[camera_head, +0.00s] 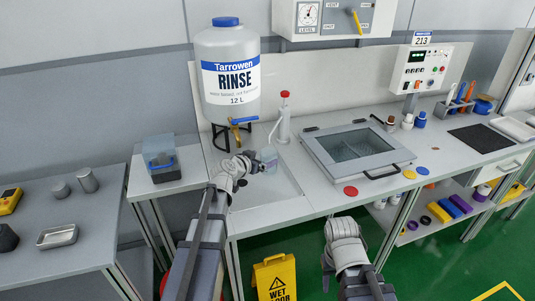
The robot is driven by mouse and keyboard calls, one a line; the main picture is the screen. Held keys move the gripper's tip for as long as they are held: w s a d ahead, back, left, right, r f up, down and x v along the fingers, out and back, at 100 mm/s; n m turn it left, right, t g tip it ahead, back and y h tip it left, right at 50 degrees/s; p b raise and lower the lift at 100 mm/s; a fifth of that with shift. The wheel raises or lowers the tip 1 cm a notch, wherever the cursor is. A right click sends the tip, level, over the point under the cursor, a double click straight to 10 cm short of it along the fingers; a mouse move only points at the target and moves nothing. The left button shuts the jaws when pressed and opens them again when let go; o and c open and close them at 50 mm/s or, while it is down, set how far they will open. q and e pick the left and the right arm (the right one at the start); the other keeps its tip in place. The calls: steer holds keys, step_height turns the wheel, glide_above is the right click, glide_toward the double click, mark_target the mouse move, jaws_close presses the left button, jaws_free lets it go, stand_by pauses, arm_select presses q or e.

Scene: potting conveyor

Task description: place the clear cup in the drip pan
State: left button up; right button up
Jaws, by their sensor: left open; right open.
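The clear cup (270,157), pale blue-green, stands upright at the back of the drip pan (284,184), the shallow light-grey tray at the left end of the bench. It seems to rest inside the pan's back part; its base is partly hard to see. My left gripper (257,163) is open, its fingertips just left of the cup, close to it or touching; I cannot tell which. My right gripper (343,229) is open and empty, low in front of the bench edge, far from the cup. Its fingertips are hard to make out.
The Tarrowen rinse jug (230,84) with its tap (240,122) stands behind the pan. A red-topped pump bottle (284,119) stands behind the cup. A glass-lidded unit (359,150) and a red disc (351,191) are to the right. A yellow floor sign (275,278) stands below.

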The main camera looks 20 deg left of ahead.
arm_select(q)
steer(key=p+v, duration=0.2)
steer(key=v, duration=0.5)
